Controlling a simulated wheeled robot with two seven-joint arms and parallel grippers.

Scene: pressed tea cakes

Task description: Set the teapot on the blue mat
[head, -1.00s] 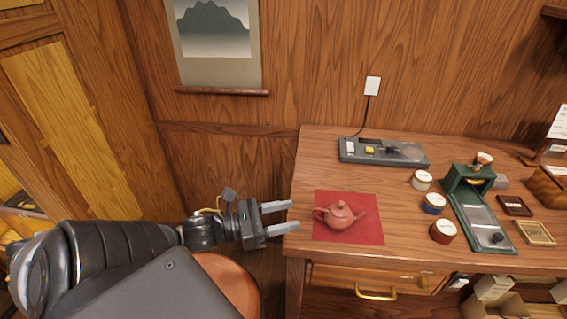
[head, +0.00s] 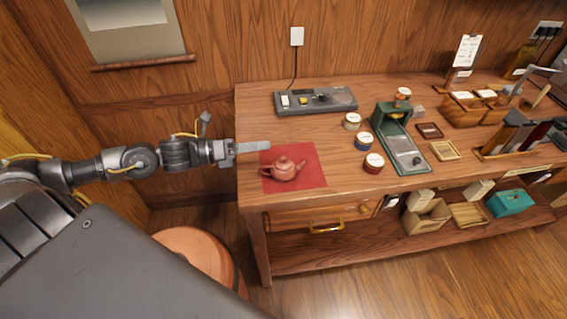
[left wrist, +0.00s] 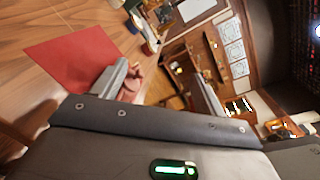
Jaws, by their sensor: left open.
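The reddish-brown clay teapot (head: 284,169) stands upright on a red mat (head: 310,153) at the table's left end. Its spout points right and its handle left. In the left wrist view, part of the teapot (left wrist: 133,84) shows behind a finger, beside the red mat (left wrist: 75,58). My left gripper (head: 264,147) is open and empty. Its fingers reach over the table's left edge to the mat's back left corner, above and behind the teapot, apart from it in the head view. I see no blue mat. My right gripper is out of view.
A grey scale-like device (head: 316,101) lies behind the mat. A terracotta-coloured round object (head: 195,250) is on the floor left of the table (head: 340,190).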

